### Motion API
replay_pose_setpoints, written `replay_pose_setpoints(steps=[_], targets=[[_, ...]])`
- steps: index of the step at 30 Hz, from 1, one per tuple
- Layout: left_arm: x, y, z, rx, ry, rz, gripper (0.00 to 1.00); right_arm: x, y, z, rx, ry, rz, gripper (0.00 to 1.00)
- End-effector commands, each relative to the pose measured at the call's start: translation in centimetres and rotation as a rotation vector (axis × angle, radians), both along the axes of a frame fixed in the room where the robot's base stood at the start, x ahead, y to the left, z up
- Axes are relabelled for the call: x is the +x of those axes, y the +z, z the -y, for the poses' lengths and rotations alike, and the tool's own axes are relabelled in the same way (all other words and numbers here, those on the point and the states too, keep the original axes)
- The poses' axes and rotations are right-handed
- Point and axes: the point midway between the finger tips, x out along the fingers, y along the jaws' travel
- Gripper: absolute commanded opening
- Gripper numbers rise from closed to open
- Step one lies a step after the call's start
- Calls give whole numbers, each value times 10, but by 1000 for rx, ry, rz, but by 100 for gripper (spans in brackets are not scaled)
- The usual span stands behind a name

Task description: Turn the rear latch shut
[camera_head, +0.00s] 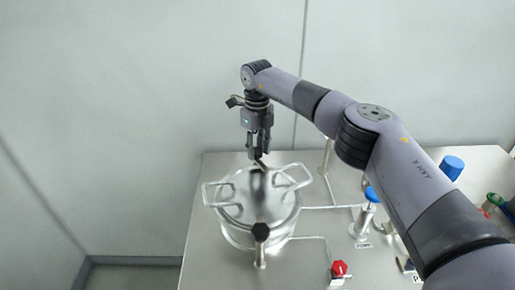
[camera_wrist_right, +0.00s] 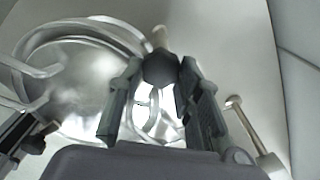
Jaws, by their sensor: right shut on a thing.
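A round steel vessel (camera_head: 258,222) with a shiny lid (camera_head: 245,197) and two loop handles stands on the bench. My right gripper (camera_head: 259,156) points down at the lid's rear edge. In the wrist view its two fingers (camera_wrist_right: 160,98) are shut on the dark knob (camera_wrist_right: 160,69) of the rear latch, one on each side. A pale pin (camera_wrist_right: 160,38) shows beyond the knob. In the head view the fingers mostly hide this latch. The front latch (camera_head: 260,232) has a black knob and stands at the vessel's near side. My left gripper is not in view.
Right of the vessel are a blue-topped valve (camera_head: 371,194), a red knob (camera_head: 339,268) and thin pipes on the bench (camera_head: 215,175). A blue cap (camera_head: 452,167) stands farther right, partly behind my right arm. Bare wall lies behind the bench.

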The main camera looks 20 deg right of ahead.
Motion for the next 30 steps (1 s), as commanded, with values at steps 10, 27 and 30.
replay_pose_setpoints(steps=[10,27,30], targets=[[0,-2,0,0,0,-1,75,0,2,-1,0,-295,3,4],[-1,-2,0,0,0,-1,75,0,2,-1,1,-510,4,4],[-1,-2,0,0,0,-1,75,1,2,-1,1,-516,4,4]])
